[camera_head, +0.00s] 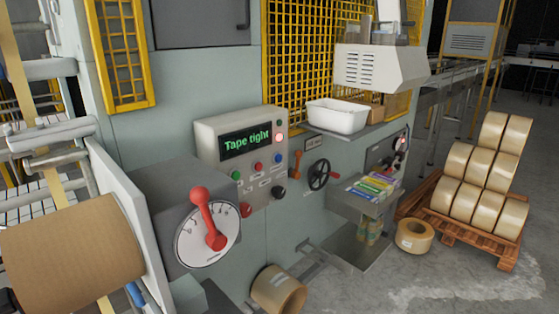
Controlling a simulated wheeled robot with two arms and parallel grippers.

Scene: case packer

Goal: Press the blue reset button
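The blue reset button (278,158) is a small round button on the front of a grey control box mounted on the machine wall. It sits at the right end of a row, with a red button (258,167) and a green button (236,175) to its left. A display (247,141) above the row reads "Tape tight" in green. A lit reddish lamp (280,136) is right of the display. Nothing covers the blue button. Neither of my grippers shows in the head view.
A grey box with a red lever (208,220) over a dial juts out at lower left of the panel. A black handwheel (319,174) and a shelf with a white bin (337,116) are to the right. Tape rolls (480,180) stand on a pallet. Space before the panel looks clear.

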